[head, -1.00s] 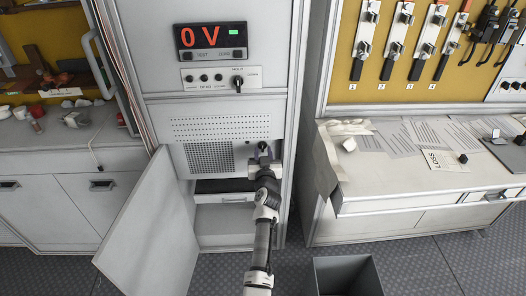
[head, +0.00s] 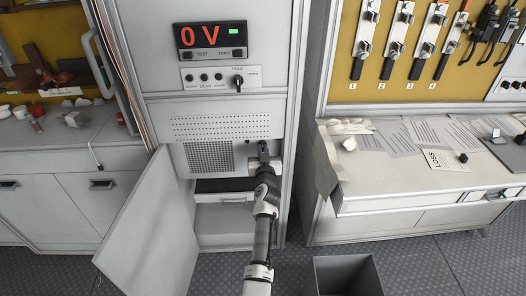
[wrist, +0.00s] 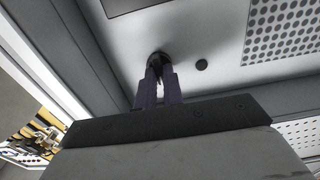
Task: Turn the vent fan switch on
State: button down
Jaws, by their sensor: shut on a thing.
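A dark round knob, which I take to be the vent fan switch (wrist: 158,57), sits on the pale vent panel (head: 217,132) of the central cabinet. My gripper (head: 263,146) reaches to the right part of this panel, beside the speaker-like grille. In the wrist view my gripper's two dark fingers (wrist: 158,73) are shut on the knob, one at each side. The fingers cover part of the knob, so its setting cannot be read. In the head view my gripper hides the knob.
A small black button (wrist: 202,65) is close beside the knob. Above the vent panel are a red "0 V" display (head: 210,40) and another rotary switch (head: 238,81). An open cabinet door (head: 152,225) hangs at lower left. A grey bin (head: 345,275) stands on the floor.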

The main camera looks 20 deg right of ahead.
jog(key=m+b, duration=0.1)
jog(key=m, duration=1)
jog(key=shift+d+m, duration=0.15)
jog(key=shift+m, duration=0.15)
dwell(0.5)
jog(key=c, duration=1.5)
grip_release()
jog(key=shift+s+f, duration=0.1)
jog(key=shift+s, duration=0.05)
jog(key=v, duration=1.3)
jog(key=shift+s, duration=0.3)
